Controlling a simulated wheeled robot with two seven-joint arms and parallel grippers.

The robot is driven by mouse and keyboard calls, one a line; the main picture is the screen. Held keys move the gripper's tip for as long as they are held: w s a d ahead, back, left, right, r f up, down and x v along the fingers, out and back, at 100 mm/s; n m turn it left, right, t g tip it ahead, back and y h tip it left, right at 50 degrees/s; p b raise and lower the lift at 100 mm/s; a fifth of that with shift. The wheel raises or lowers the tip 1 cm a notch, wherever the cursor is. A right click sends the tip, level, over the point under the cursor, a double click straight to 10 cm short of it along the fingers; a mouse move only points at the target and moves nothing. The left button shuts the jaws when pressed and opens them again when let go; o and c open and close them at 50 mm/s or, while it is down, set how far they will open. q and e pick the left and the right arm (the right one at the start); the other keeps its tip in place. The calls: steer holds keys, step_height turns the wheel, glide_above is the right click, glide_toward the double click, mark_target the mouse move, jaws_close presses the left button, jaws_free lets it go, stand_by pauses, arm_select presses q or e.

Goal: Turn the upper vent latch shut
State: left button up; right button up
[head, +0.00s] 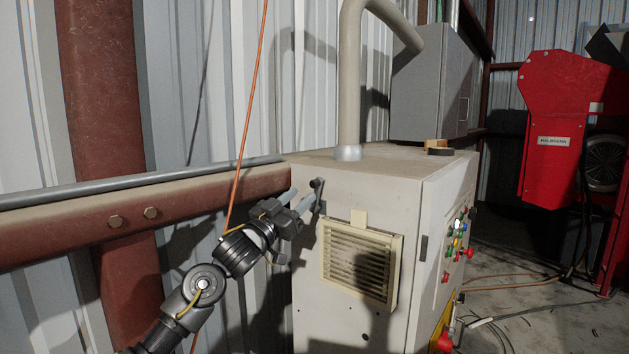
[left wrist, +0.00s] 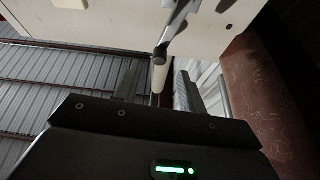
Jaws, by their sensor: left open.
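The upper vent latch (head: 318,184) is a small dark lever on the upper left of the beige cabinet's side face, above and left of the slatted vent (head: 357,264). In the left wrist view the latch (left wrist: 174,28) is a grey metal bar ending in a dark joint, with a pale rod below it. My left gripper (head: 299,198) is open at the latch. In the left wrist view the pale rod shows between its two fingers (left wrist: 157,76); I cannot tell whether either finger touches it. My right gripper is not in view.
The beige cabinet (head: 400,182) carries a thick pipe (head: 350,80) on top and coloured buttons on its right face. A rusty red beam (head: 150,212) runs along the wall behind my left arm. An orange cable (head: 247,120) hangs behind the arm. A red machine (head: 560,130) stands right.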

mark_target(312, 186)
arm_select(q)
steer(key=p+x, duration=0.2)
steer(key=x, duration=0.5)
steer(key=shift+d, duration=0.1)
jaws_close()
